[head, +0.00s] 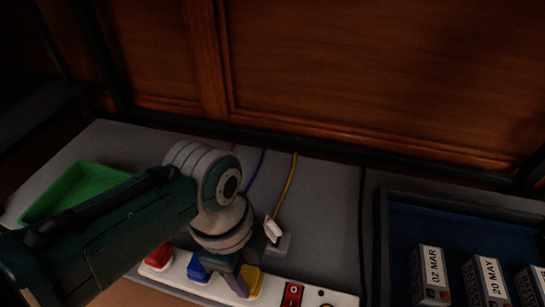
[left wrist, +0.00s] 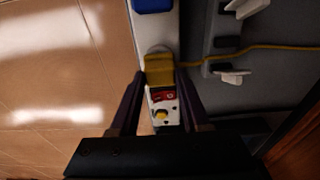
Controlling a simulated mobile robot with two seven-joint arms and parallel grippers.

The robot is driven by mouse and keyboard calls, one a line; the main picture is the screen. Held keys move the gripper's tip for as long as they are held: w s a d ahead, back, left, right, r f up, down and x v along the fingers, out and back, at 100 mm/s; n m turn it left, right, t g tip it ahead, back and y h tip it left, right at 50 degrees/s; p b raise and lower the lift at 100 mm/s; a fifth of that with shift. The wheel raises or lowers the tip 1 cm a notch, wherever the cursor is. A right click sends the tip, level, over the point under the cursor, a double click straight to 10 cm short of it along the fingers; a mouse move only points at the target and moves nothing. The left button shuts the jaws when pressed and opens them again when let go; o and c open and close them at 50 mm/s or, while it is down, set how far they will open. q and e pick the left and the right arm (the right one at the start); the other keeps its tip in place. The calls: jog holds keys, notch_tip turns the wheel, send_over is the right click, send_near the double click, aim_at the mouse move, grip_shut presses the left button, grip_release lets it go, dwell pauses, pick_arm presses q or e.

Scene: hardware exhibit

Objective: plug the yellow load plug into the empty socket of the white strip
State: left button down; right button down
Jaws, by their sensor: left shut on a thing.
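The white strip (head: 340,298) lies along the front edge of the grey bench, carrying a red plug (head: 157,258), a blue plug (head: 198,266) and a red rocker switch (head: 293,293). My left gripper (head: 240,282) is over the strip, shut on the yellow load plug (head: 251,281). In the left wrist view the yellow plug (left wrist: 158,70) sits between the fingertips of the left gripper (left wrist: 158,85), in line with the strip (left wrist: 157,35). The plug's underside and the socket are hidden, so I cannot tell whether it is seated. My right gripper is not in view.
A yellow cord (head: 286,187) runs back from a white clip (head: 272,229) on a grey block. A green tray (head: 85,187) stands at the left. A dark blue-lined tray (head: 400,235) with several dated boxes stands at the right. A wooden panel closes the back.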

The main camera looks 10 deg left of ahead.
pick_arm(q)
jog(key=shift+f, duration=0.2)
grip_release()
dwell(0.5)
jog(key=shift+r, duration=0.1)
notch_tip(320, 180, up, 7)
jog(key=p, duration=0.7)
dwell(0.4)
